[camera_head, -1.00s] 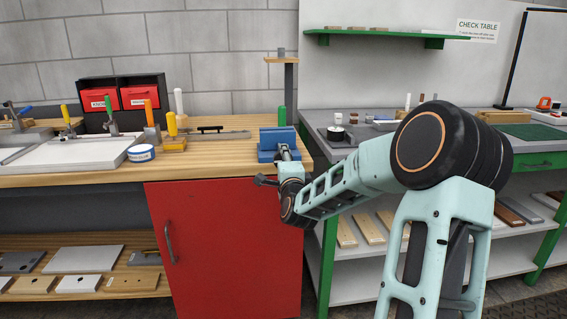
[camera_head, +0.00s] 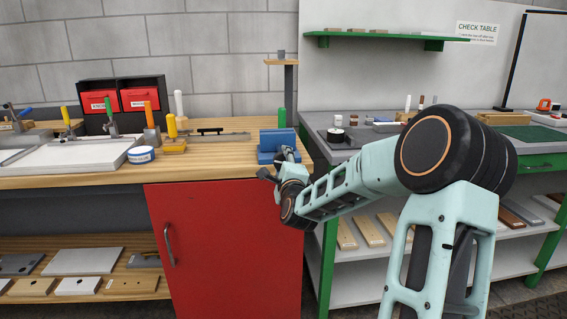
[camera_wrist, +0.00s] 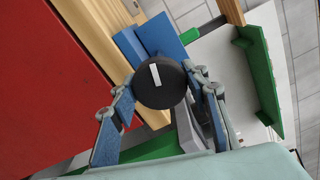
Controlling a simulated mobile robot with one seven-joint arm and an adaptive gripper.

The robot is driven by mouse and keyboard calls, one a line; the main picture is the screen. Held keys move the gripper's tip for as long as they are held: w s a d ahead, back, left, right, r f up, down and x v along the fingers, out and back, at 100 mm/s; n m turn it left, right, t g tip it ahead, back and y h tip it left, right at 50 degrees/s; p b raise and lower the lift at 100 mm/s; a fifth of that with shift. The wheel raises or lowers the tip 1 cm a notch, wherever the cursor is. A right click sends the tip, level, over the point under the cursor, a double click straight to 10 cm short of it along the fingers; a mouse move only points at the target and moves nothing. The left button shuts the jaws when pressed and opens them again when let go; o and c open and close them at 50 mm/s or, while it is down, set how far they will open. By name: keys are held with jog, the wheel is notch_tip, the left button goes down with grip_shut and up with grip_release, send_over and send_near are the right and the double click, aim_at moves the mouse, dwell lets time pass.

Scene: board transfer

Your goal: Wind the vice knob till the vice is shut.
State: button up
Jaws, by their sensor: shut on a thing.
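The blue vice (camera_head: 272,142) sits at the right front corner of the wooden bench; its blue body also shows in the wrist view (camera_wrist: 165,35). The round black vice knob (camera_wrist: 161,86) faces the wrist camera, with a white mark slightly tilted from upright in the picture. My gripper (camera_wrist: 165,98) is shut on the knob, one finger on each side of it. In the head view my gripper (camera_head: 284,160) is at the front of the vice and hides the knob. I cannot tell how wide the vice jaws stand apart.
A red cabinet door (camera_head: 225,250) is below the bench top, left of my wrist.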

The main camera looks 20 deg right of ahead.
jog(key=o, duration=1.2)
jog(key=v, duration=1.2)
jog(key=shift+a, duration=0.1)
